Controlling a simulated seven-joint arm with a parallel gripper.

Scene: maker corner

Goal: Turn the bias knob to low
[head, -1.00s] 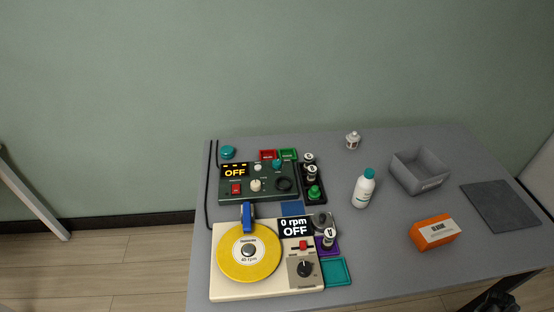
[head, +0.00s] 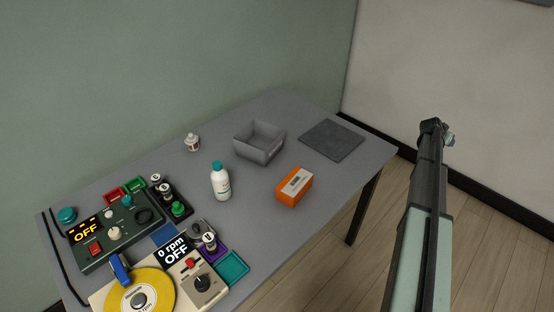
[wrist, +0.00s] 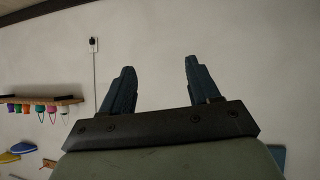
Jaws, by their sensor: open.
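A dark green device (head: 90,248) with an OFF display stands at the table's left in the head view. It has a cream knob (head: 114,233), a red switch (head: 95,248) and a black ring (head: 143,215). A cream turntable unit (head: 212,291) with a yellow disc (head: 158,283) stands in front of it, with a black knob (head: 203,284) on its right. Labels at the knobs are too small to read, so I cannot tell which is the bias knob. My gripper (wrist: 158,70) is open and empty in the wrist view, facing a wall, away from the devices.
A white bottle (head: 221,184), an orange box (head: 294,186), a grey bin (head: 259,144) and a dark mat (head: 332,140) stand on the table (head: 255,218). Small bottles stand beside the devices. A wall rack (wrist: 40,100) and an outlet (wrist: 93,45) show in the wrist view.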

